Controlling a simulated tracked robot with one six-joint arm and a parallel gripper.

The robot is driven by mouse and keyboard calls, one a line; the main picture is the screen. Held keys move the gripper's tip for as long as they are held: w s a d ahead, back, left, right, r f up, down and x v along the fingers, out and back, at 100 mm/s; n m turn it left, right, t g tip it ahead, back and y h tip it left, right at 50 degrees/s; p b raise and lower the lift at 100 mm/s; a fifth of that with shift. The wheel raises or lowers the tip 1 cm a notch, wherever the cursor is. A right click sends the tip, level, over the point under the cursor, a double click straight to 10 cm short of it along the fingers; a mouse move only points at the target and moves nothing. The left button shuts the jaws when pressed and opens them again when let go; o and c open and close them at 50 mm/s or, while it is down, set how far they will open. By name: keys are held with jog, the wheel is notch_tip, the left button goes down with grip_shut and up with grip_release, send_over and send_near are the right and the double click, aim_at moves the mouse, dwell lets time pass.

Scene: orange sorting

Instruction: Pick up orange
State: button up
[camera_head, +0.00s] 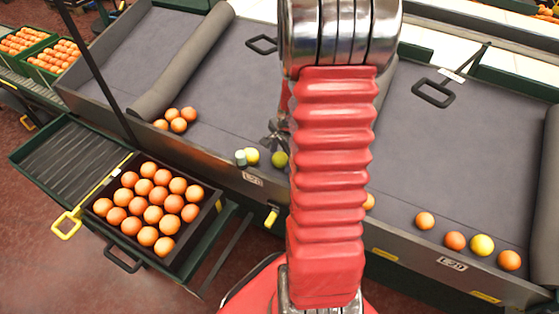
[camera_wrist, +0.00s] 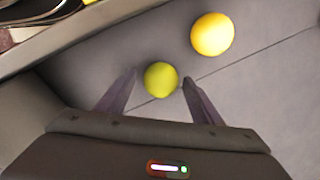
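My gripper (camera_wrist: 159,77) is open in the wrist view. A yellow-green fruit (camera_wrist: 161,79) sits between its fingertips, with a gap on either side. A yellow-orange fruit (camera_wrist: 212,34) lies beyond it to the upper right. In the head view my gripper (camera_head: 276,136) is small and partly hidden behind my red arm. Just below it lie a green fruit (camera_head: 280,159) and a yellow fruit (camera_head: 252,156) near the front edge of the grey sorting table. A group of oranges (camera_head: 179,124) rests farther left on the same table.
A dark crate (camera_head: 101,178) full of oranges stands at the lower left. A grey roller (camera_head: 185,62) crosses the left section.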

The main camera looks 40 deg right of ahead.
jog(key=c, duration=1)
jog(key=shift+r, duration=0.15)
jog(key=v, duration=0.3)
jog(key=w+v, duration=0.1)
jog(key=v, duration=0.2)
jog(key=w+v, duration=0.1)
jog(key=v, duration=0.2)
jog(key=shift+d+r, duration=0.15)
jog(key=shift+r, duration=0.3)
